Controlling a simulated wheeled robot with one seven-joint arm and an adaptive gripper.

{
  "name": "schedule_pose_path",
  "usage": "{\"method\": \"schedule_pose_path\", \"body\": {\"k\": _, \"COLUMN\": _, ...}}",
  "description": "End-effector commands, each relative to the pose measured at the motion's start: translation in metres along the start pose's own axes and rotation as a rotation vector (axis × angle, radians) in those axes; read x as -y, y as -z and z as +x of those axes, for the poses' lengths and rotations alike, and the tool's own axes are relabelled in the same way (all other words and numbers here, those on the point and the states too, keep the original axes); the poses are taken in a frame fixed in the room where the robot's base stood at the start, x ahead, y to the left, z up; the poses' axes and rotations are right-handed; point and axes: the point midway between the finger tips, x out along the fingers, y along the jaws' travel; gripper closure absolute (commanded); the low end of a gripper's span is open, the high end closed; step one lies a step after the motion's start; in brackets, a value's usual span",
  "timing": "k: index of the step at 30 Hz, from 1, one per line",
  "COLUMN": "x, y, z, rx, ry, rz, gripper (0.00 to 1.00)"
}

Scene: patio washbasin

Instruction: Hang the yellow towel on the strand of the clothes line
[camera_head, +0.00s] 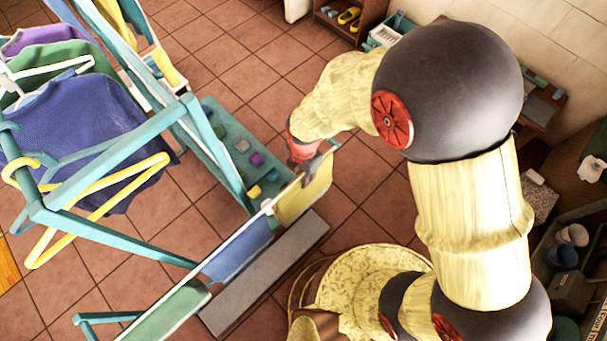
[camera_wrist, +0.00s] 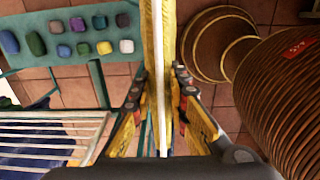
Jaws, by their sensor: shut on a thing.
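The yellow towel (camera_head: 309,194) hangs at the upper right end of the pale strand (camera_head: 240,230) in the head view. In the wrist view the yellow towel (camera_wrist: 148,40) shows along both sides of the white strand (camera_wrist: 160,85), so it appears draped over it. My gripper (camera_head: 308,160) is at the towel's top edge, by the end of the strand. In the wrist view my gripper (camera_wrist: 158,85) has one finger on each side of the towel and strand, shut on the towel. The towel's lower part is hidden in the wrist view.
A blue cloth (camera_head: 238,254) and a green cloth (camera_head: 170,314) hang farther along the strand. A teal rack (camera_head: 120,150) with clothes on hangers stands left. A teal board (camera_head: 228,140) with several coloured blocks is close to my gripper. A grey slab (camera_head: 265,273) lies below.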

Motion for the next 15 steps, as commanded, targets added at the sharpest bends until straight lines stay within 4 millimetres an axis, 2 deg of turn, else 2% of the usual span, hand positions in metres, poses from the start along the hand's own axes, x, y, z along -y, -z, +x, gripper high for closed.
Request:
{"method": "schedule_pose_path", "body": {"k": 4, "x": -0.001, "y": 0.0, "z": -0.006, "rx": 0.0, "ry": -0.001, "rz": 0.0, "gripper": 1.0}}
{"method": "schedule_pose_path", "body": {"k": 15, "x": -0.001, "y": 0.0, "z": -0.047, "rx": 0.0, "ry": -0.001, "rz": 0.0, "gripper": 1.0}}
